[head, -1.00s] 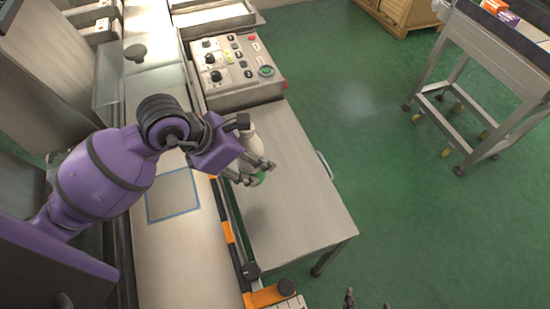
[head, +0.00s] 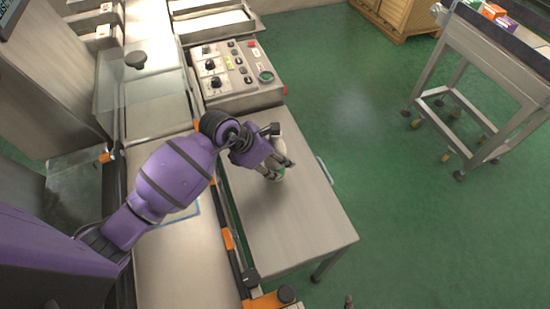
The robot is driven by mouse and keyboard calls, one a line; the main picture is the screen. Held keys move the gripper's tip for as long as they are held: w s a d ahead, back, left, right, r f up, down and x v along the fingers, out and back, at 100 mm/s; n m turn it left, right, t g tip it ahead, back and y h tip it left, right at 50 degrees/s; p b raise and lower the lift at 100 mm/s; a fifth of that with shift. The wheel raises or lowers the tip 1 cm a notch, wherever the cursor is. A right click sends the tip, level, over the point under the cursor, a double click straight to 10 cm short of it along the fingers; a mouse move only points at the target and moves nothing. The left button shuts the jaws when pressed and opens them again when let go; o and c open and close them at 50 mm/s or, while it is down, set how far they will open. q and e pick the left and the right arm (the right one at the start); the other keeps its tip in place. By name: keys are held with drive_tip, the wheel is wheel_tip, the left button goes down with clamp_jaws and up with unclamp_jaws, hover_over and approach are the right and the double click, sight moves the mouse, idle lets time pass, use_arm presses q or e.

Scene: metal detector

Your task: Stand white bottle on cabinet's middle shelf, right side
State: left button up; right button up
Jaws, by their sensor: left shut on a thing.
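My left gripper (head: 281,165) is shut on the white bottle (head: 280,174), which shows some green at its lower end. The gripper and its wrist hide much of the bottle. They are over a grey metal-topped stand (head: 300,222), beside the conveyor. I cannot tell the gap between bottle and top. A small dark tip at the bottom edge looks like part of my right gripper (head: 349,301); its jaws cannot be judged. No cabinet shelf can be made out.
A control panel (head: 236,72) with knobs and buttons stands behind the stand. The conveyor (head: 180,262) runs along its left. A wheeled metal table (head: 480,60) with small boxes is at the upper right, and a wooden crate (head: 400,15) at the back. Green floor between is clear.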

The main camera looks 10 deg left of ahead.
use_arm(q)
drive_tip(key=shift+w, duration=0.1)
drive_tip(key=shift+f, duration=0.15)
drive_tip(key=o, duration=1.6)
